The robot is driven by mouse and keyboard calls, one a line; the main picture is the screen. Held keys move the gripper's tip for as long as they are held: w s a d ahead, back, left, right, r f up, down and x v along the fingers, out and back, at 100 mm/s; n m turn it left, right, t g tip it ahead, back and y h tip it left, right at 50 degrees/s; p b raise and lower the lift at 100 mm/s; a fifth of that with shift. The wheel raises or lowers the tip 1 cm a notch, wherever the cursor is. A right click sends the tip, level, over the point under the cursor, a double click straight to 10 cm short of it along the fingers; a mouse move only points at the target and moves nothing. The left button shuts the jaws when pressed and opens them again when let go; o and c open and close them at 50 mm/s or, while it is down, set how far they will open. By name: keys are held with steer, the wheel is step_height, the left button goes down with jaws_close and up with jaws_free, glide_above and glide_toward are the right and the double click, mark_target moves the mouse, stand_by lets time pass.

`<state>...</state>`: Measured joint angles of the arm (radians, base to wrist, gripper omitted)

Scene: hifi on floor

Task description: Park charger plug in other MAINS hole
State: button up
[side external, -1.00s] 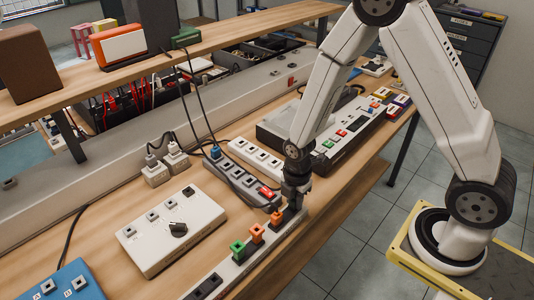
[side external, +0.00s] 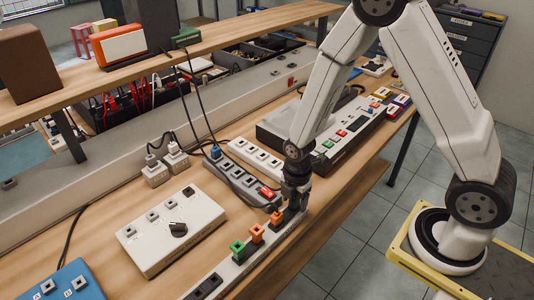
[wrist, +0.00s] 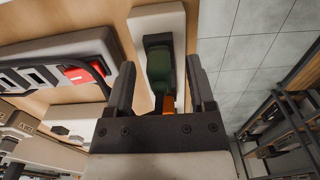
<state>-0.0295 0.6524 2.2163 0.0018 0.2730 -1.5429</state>
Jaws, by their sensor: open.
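My gripper (side external: 295,200) is at the front strip (side external: 205,283) along the table edge, pointing down. In the wrist view its two fingers (wrist: 161,85) are apart, one on each side of a dark block with a green top (wrist: 163,70) on the pale strip. I cannot tell whether the fingers touch it. An orange piece (wrist: 169,104) shows just behind it. In the side view, green (side external: 237,248) and orange (side external: 257,233) pieces stand on the strip left of my gripper. I cannot tell which piece is the charger plug, and no MAINS label is readable.
A grey power strip with a red switch (side external: 266,192) lies just left of my gripper. A white box with sockets and a dark knob (side external: 150,249) lies further left. Pale adapters (side external: 155,173) and black cables are behind. Beyond the table's front edge is open floor (side external: 335,262).

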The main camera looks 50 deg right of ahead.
steer(key=shift+r, duration=0.1)
steer(key=shift+r, duration=3.75)
steer(key=shift+r, duration=0.15)
steer(key=shift+r, duration=2.35)
steer(key=s+m+t, duration=0.1)
steer(key=m, duration=0.5)
steer(key=s+m, duration=0.2)
steer(key=m, duration=0.4)
steer(key=s+d+r+m+t, duration=0.1)
steer(key=s+m, duration=0.1)
steer(key=m, duration=0.4)
steer(key=shift+s+t, duration=0.15)
steer(key=shift+t, duration=0.15)
